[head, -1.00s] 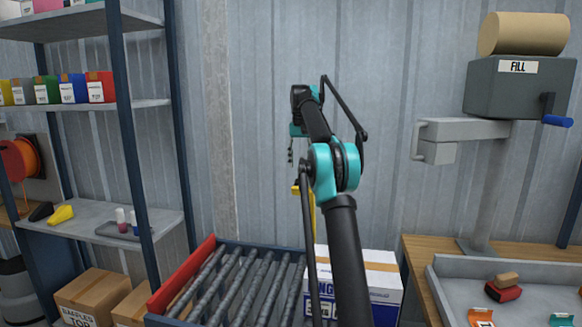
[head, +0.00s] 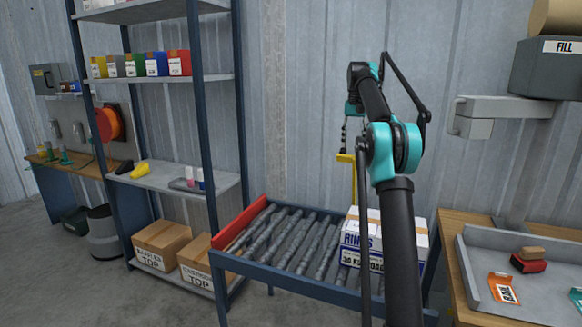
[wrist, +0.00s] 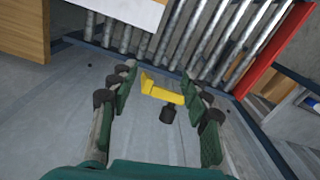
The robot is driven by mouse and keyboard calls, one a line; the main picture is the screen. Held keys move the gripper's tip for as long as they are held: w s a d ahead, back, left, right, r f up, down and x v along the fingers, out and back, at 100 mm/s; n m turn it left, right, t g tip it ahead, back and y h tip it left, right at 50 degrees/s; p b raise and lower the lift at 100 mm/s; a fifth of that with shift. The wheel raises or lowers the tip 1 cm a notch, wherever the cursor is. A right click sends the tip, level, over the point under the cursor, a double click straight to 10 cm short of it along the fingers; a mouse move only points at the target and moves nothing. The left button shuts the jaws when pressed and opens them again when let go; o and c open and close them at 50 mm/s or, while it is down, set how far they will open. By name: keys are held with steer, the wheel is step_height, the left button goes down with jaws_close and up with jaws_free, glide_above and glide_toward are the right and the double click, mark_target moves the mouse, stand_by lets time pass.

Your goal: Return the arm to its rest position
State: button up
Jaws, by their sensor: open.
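My arm stands raised in the head view, in front of the roller conveyor (head: 290,240) and the corrugated wall. My gripper (head: 345,140) hangs at the arm's far end, small and partly hidden by the arm. In the wrist view my gripper (wrist: 160,100) has its two fingers spread wide with nothing held between them. A yellow piece (wrist: 162,90) with a dark knob shows between the fingers in that view, beyond them. The yellow piece (head: 346,158) also shows just below the gripper in the head view.
A white box (head: 362,240) marked RINGS sits on the conveyor's right part. A shelf rack (head: 208,140) with coloured bins and cartons stands left. A grey tray (head: 480,285) with small parts lies on the bench at right. Floor at lower left is clear.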

steer(key=s+a+f+n+t, duration=0.1)
steer(key=s+f, duration=1)
steer(key=s, duration=0.5)
steer(key=s+a+f+n+t, duration=0.1)
steer(key=s+a+f, duration=0.1)
steer(key=s+f, duration=0.9)
steer(key=s+a+f+t, duration=0.2)
steer(key=s+f, duration=0.9)
steer(key=s, duration=1)
steer(key=shift+s+f+n, duration=0.15)
steer(key=shift+f+n, duration=0.05)
steer(key=shift+n, duration=0.2)
